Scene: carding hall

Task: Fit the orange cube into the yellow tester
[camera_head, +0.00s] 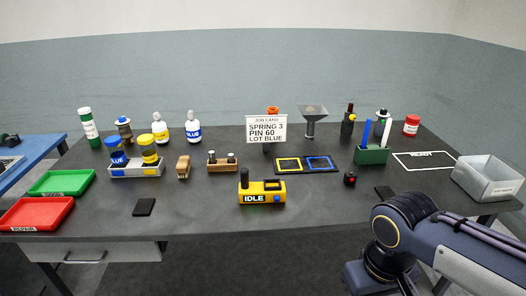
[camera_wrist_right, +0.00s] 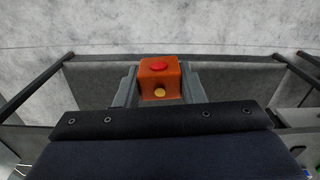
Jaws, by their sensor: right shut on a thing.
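The orange cube (camera_wrist_right: 153,86) shows in the right wrist view, with a red round spot on its upper face and a small yellow disc on its near face. My right gripper (camera_wrist_right: 160,82) is shut on it, with a grey finger on each side. The yellow tester (camera_head: 271,187) stands on the dark table at front centre in the head view, with a black post, a blue button and a display reading IDLE. My right arm is at lower right in the head view, well apart from the tester; the cube cannot be made out there. My left gripper is in neither view.
On the dark table (camera_head: 320,208), a job card (camera_head: 266,129) reads SPRING 3, PIN 60, LOT BLUE. A red-and-black button (camera_head: 350,179) and green holder (camera_head: 371,155) stand right of the tester. A grey bin (camera_head: 487,184) is at right; red (camera_head: 36,214) and green (camera_head: 62,183) trays are left.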

